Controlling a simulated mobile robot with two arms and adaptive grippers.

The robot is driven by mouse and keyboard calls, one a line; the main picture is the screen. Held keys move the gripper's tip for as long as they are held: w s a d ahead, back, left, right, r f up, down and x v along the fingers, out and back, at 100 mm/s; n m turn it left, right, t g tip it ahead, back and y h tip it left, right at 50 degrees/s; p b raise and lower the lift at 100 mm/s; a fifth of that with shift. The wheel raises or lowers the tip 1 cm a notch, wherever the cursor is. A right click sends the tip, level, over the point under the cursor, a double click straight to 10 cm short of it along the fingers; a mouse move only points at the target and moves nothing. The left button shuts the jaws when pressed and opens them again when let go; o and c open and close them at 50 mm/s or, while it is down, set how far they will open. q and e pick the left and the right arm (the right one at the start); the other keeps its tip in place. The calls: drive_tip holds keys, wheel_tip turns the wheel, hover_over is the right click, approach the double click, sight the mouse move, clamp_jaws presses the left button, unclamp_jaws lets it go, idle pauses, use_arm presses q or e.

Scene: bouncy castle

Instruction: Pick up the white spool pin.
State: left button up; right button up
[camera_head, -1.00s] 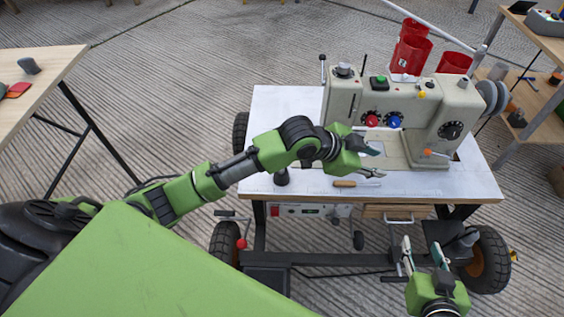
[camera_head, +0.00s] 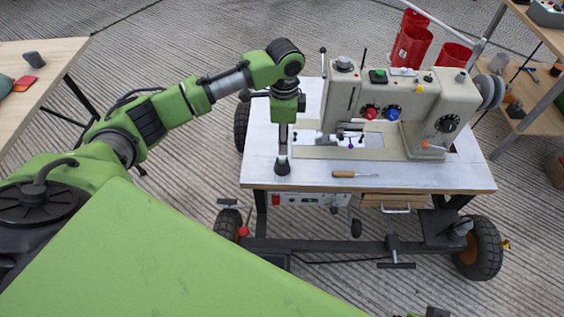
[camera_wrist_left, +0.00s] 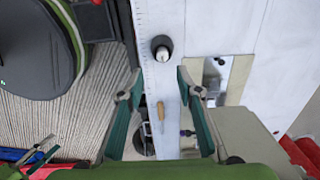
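My left gripper (camera_head: 283,152) points down over the front left of the white table (camera_head: 420,178). In the left wrist view its teal fingers (camera_wrist_left: 160,75) are wide apart with nothing between them. A dark cone-shaped piece with a pale tip (camera_wrist_left: 162,48) stands on the table just beyond the fingertips; it also shows in the head view (camera_head: 282,169). Small coloured pins (camera_head: 350,146) lie on the sewing machine's bed. I cannot tell for sure which piece is the white spool pin. My right gripper (camera_wrist_left: 41,152) shows low in the left wrist view, fingers apart.
The sewing machine (camera_head: 400,95) stands on the table's right half. A wooden-handled screwdriver (camera_head: 354,174) lies near the front edge. Red bins (camera_head: 411,48) stand behind, a shelf (camera_head: 540,95) to the right, another table (camera_head: 45,50) to the left.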

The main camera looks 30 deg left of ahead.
sight(283, 157)
use_arm(q)
wheel_tip(283, 157, down, 2)
drive_tip(key=shift+f, duration=0.15)
drive_tip(key=shift+f+b, duration=0.4)
drive_tip(key=shift+f, duration=0.15)
drive_tip(key=f, duration=0.2)
drive_tip(key=f+b, duration=0.1)
drive_tip(key=f, duration=0.1)
drive_tip(key=shift+w+a+f+b, duration=0.1)
drive_tip(key=shift+w+b, duration=0.1)
drive_tip(key=shift+b, duration=0.1)
use_arm(e)
drive_tip(key=shift+v, duration=0.95)
use_arm(q)
clamp_jaws()
use_arm(e)
drive_tip(key=shift+s+d, duration=0.1)
drive_tip(key=shift+s, duration=0.1)
